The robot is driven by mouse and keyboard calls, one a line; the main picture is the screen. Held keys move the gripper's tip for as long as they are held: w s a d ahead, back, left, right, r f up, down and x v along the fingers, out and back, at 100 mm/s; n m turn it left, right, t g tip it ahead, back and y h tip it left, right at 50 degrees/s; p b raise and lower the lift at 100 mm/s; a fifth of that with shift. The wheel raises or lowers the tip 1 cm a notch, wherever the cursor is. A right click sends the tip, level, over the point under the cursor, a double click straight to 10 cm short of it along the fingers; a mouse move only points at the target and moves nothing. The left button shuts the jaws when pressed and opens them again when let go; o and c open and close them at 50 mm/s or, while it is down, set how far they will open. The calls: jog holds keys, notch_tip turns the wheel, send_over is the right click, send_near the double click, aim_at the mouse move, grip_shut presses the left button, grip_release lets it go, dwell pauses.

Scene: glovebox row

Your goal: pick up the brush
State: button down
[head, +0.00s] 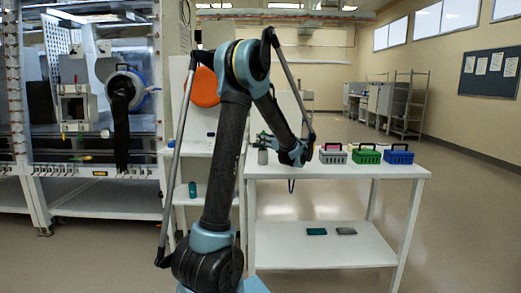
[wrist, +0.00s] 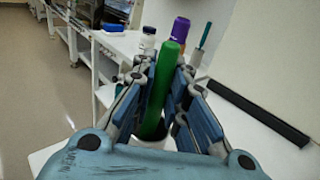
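A thick green handle (wrist: 162,88), which I take to be the brush, stands slightly tilted between the fingers of my gripper (wrist: 164,78) in the wrist view. Both fingers lie close along its sides and appear to be shut on it. Its lower end goes down into shadow near a pale holder, and any bristles are hidden. In the head view my gripper (head: 268,142) is at the left end of the white table (head: 345,171), above a small grey-white container (head: 263,157).
Behind the handle stand a purple-capped thing (wrist: 180,28), a white bottle (wrist: 147,38) and a teal-handled tool (wrist: 205,36). A glovebox (head: 95,90) is at the left.

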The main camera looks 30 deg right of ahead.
dwell(0.3)
notch_tip(320, 180, up, 10)
dwell(0.6)
dwell(0.5)
